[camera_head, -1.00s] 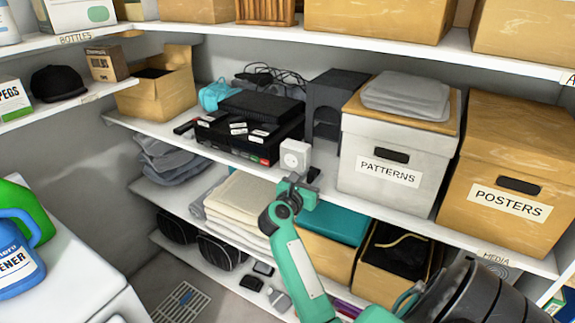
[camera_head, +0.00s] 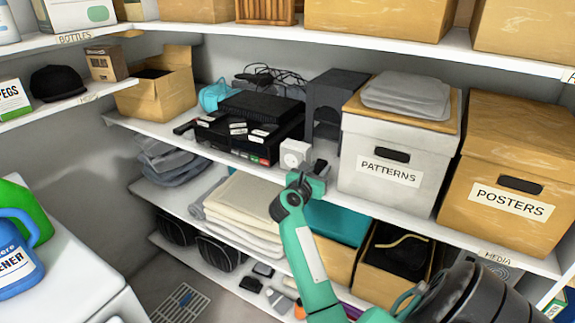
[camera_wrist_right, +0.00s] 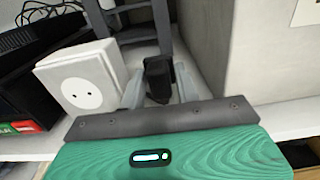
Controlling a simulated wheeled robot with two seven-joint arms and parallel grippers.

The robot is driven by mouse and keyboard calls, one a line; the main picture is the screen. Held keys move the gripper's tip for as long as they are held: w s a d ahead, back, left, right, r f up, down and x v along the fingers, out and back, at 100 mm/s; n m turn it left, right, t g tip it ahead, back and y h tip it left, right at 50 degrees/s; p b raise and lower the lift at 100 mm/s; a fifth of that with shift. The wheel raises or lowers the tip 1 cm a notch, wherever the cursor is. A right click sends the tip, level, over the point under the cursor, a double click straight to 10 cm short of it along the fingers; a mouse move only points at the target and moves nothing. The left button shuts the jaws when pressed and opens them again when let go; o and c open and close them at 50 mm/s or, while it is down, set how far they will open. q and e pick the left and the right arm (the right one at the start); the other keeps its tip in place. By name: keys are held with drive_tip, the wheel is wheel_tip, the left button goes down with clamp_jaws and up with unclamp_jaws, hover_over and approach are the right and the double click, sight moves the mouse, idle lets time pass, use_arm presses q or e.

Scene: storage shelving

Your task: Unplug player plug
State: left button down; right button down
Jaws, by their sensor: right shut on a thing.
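A white power socket block (camera_head: 295,153) stands at the shelf's front edge, right of the black devices. In the right wrist view its face (camera_wrist_right: 84,93) shows two bare holes and nothing plugged in. My right gripper (camera_head: 318,169) is just right of the block in the head view. In the wrist view its pale fingers (camera_wrist_right: 158,85) are shut on a small black plug (camera_wrist_right: 157,76), apart from the socket face. A stack of black players (camera_head: 250,130) with white-labelled pieces along its front is left of the block. My left gripper is not in view.
A dark grey stand (camera_head: 334,95) is behind my gripper. The white PATTERNS box (camera_head: 389,150) is close on its right, with the POSTERS box (camera_head: 510,190) beyond. Loose black cables (camera_head: 270,75) lie behind the players. Folded cream cloth (camera_head: 240,205) is on the shelf below.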

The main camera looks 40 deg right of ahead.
sight(326, 161)
drive_tip(key=shift+b+x, duration=0.5)
drive_tip(key=shift+x, duration=2.45)
drive_tip(key=shift+d+r, duration=0.1)
drive_tip(key=shift+r, duration=0.25)
